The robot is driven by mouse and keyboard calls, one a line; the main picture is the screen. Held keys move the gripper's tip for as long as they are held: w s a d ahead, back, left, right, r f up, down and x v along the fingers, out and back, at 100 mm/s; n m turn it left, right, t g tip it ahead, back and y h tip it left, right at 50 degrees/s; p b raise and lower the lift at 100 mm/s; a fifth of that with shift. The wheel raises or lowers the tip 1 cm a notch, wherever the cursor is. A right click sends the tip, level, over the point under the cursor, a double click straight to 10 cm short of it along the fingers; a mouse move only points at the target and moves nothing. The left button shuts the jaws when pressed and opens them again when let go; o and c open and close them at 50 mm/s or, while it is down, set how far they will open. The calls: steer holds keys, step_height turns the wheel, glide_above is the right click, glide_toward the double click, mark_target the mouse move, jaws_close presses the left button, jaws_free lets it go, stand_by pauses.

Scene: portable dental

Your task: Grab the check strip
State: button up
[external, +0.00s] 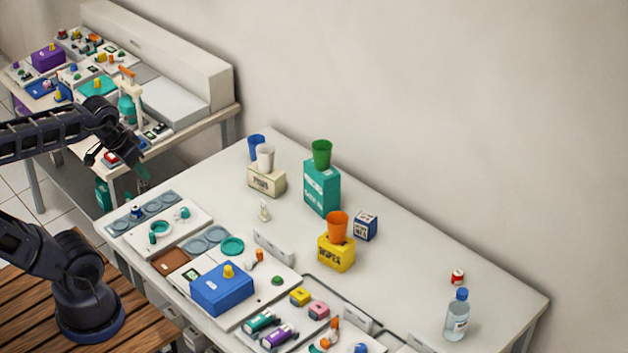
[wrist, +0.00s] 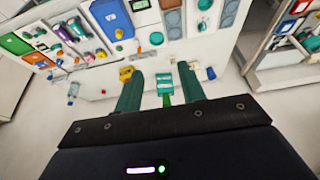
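I cannot make out a check strip for certain in either view; the small items on the trays are too small to tell apart. My gripper (external: 143,184) hangs in the air beyond the left end of the white table in the external view. In the wrist view its two green fingers (wrist: 160,78) are spread apart, with nothing held between them. The teal box (wrist: 165,84) with the green cup shows in the gap, but it stands on the table well away from the fingers.
The white table (external: 400,270) holds trays, a blue box (external: 222,289), a yellow box (external: 336,252) under an orange cup, the teal box (external: 321,188) and a clear bottle (external: 457,316). A second cluttered bench (external: 190,133) stands behind the gripper.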

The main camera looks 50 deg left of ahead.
steer(key=shift+w, duration=0.1)
steer(key=shift+c, duration=0.5)
steer(key=n+g, duration=0.5)
steer(key=n, duration=1.1)
glide_above(263, 202)
step_height(263, 202, down, 28)
steer(key=f, duration=0.5)
steer(key=shift+s+d+f, duration=0.1)
steer(key=shift+s, duration=0.15)
steer(key=shift+w+f, duration=0.2)
steer(key=shift+f, duration=1.15)
steer(key=shift+w+f, duration=0.15)
steer(key=shift+f, duration=1.2)
jaws_close()
